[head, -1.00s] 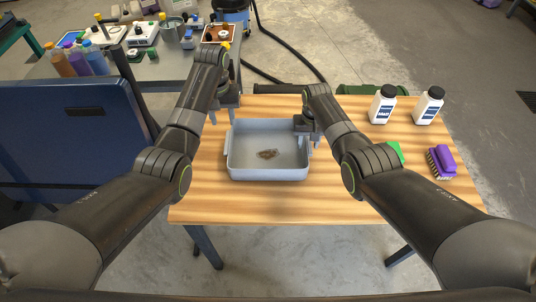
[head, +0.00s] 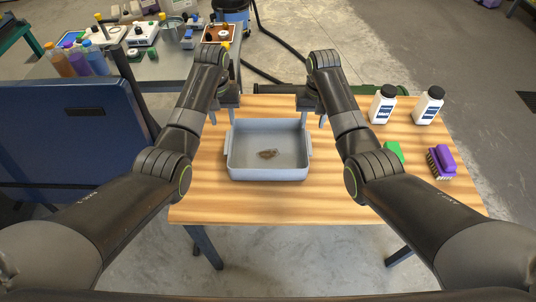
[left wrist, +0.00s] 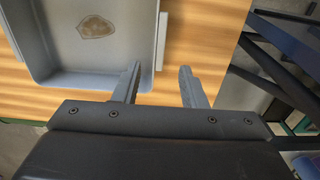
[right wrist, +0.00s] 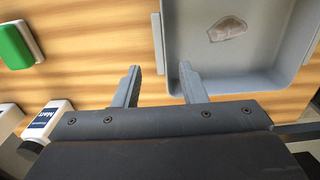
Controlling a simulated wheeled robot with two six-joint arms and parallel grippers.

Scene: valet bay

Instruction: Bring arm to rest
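My left gripper (head: 222,115) is above the table's back left area, just left of the grey tray's far corner. In the left wrist view (left wrist: 160,85) its fingers are apart with nothing between them. My right gripper (head: 311,117) hangs near the tray's far right corner. In the right wrist view (right wrist: 158,83) its fingers are apart and empty. The grey tray (head: 268,173) sits on the wooden table between the two arms. A small brown patch or piece (head: 268,153) lies on the tray's floor.
On the table's right are two white bottles with black caps (head: 382,104) (head: 428,105), a green block (head: 393,152) and a purple brush (head: 441,161). A blue panel (head: 65,140) stands at left. A cluttered grey bench (head: 160,65) is behind. The table's front (head: 270,205) is clear.

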